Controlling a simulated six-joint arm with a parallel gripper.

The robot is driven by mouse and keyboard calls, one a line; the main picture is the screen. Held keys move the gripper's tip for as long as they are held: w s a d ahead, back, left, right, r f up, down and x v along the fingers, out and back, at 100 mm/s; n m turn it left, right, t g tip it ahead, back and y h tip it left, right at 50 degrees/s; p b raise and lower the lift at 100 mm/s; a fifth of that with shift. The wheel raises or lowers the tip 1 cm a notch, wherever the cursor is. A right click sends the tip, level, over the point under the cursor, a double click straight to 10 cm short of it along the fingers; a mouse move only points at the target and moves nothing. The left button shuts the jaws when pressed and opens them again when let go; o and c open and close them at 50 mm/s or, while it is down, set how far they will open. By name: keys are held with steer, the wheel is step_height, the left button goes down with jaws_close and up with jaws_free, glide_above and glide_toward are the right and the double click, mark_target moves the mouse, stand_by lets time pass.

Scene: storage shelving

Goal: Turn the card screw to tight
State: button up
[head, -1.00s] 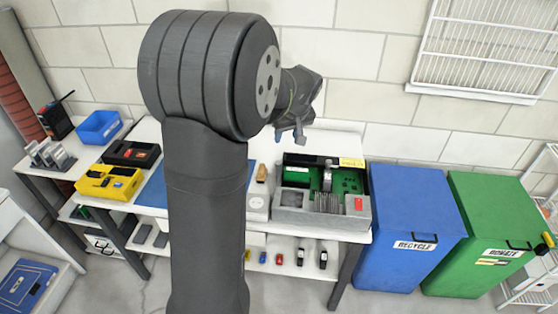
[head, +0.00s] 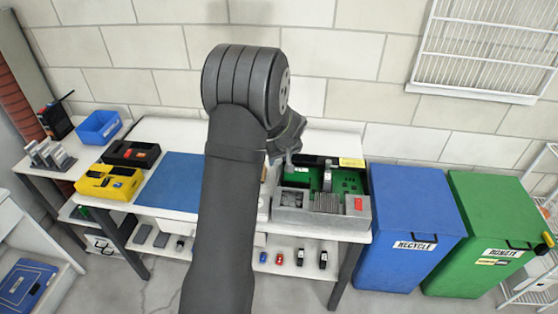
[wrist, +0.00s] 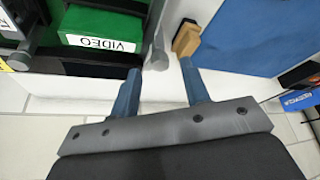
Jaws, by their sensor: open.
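The open grey computer case (head: 340,222) with a green board (head: 350,181) stands on the right part of the white bench in the head view. In the wrist view a green card labelled VIDEO (wrist: 104,28) shows at the upper left, inside the dark case edge. My gripper (head: 291,157) is over the left back corner of the case in the head view. In the wrist view my gripper (wrist: 158,78) is open, its two blue fingers apart. A blurred grey piece shows just beyond the fingertips. I cannot make out the card screw in either view.
A wooden block (wrist: 187,38) lies near the blue mat (head: 180,182), left of the case in the head view. Yellow (head: 108,183) and black (head: 131,153) boxes stand further left. Blue (head: 410,225) and green (head: 500,230) bins stand right of the bench.

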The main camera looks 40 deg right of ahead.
steer(key=shift+w+d+f, duration=0.1)
steer(key=shift+w+f, duration=0.1)
steer(key=shift+f, duration=0.35)
jaws_close()
